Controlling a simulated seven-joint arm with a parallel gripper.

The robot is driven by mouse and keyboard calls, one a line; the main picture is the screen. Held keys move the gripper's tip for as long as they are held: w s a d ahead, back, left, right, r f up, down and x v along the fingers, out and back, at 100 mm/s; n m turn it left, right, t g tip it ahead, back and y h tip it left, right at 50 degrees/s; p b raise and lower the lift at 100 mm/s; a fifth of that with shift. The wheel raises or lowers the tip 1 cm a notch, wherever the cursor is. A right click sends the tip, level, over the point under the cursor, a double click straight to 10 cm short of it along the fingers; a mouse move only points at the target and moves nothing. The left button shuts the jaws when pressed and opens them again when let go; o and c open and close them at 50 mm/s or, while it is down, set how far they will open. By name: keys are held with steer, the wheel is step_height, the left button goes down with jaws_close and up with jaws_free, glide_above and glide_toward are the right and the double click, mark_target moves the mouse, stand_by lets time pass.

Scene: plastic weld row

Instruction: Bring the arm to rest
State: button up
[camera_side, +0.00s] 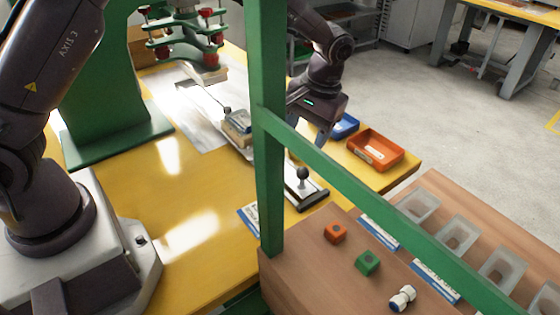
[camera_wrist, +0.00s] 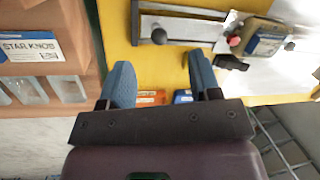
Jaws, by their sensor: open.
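My gripper (camera_side: 320,130) hangs above the yellow table near the small bins in the side view. In the wrist view its two blue-grey fingers (camera_wrist: 162,78) stand wide apart. Nothing is between them but the view of the table and bins. The gripper is open and empty. In the side view the green post partly covers the area beside the arm. The fingertips appear apart from the fixture (camera_side: 310,198) with the black ball knob; their exact height above the table cannot be told.
An orange bin (camera_side: 375,150) and a blue bin (camera_side: 345,126) sit near the gripper. A green frame bar (camera_side: 350,185) crosses in front. A wooden bench (camera_side: 300,270) holds an orange block (camera_side: 335,232), a green block (camera_side: 367,263), a white fitting (camera_side: 402,298) and clear bins. A green press (camera_side: 110,140) stands left.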

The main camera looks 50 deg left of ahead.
steer(key=s+a+r+m+t, duration=0.1)
steer(key=s+a+r+t, duration=0.2)
steer(key=s+r, duration=0.6)
steer(key=s+a+r+m+t+h, duration=0.1)
steer(key=s+a+r+t, duration=0.3)
steer(key=s+r, duration=0.5)
steer(key=s+m, duration=0.1)
steer(key=s, duration=0.4)
steer(key=shift+s+m+h, duration=0.25)
steer(key=shift+m+h, duration=0.05)
steer(key=shift+a, duration=0.1)
stand_by(0.4)
